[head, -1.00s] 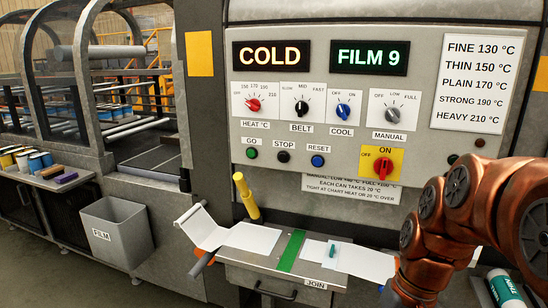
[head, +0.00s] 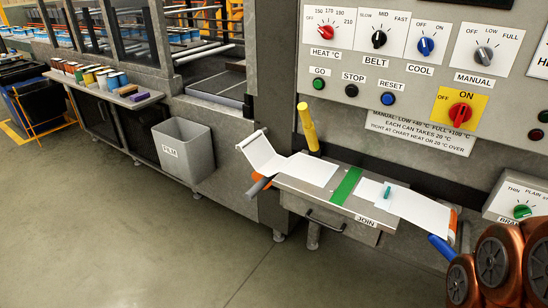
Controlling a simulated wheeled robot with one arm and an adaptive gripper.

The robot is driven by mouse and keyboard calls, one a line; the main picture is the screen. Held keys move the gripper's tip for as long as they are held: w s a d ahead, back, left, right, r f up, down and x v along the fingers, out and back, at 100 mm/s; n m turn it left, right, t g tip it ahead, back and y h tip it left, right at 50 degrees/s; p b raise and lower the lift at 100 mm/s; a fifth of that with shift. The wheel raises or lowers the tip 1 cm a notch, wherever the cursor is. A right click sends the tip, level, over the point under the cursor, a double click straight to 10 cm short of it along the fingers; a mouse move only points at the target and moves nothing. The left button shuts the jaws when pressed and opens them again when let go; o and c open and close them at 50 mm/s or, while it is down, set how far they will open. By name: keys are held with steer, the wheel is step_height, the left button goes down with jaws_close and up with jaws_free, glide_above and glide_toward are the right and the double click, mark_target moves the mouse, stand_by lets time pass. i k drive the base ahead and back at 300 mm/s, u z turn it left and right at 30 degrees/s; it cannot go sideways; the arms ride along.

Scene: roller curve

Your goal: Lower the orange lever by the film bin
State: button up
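The grey film bin (head: 183,151), labelled FILM, stands against the machine's front left of centre in the head view. Just right of it, an orange lever (head: 256,188) sticks out at the left end of the join table (head: 345,215). A sheet of white film (head: 262,153) hangs over that end and partly covers the lever's base. My copper-coloured arm links show at the lower right corner, well away from the lever. My gripper is out of view.
A yellow handle (head: 308,127) stands up behind the join table. A blue lever (head: 441,249) is at its right end, near my arm. A shelf of small coloured items (head: 105,83) is at the left. The floor in front (head: 150,250) is clear.

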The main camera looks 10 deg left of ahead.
mark_target(263, 183)
steer(key=k, duration=0.65)
steer(key=u, duration=0.55)
steer(key=i, duration=0.65)
steer(key=u, duration=0.95)
steer(key=i, duration=1.4)
steer(key=z, duration=0.2)
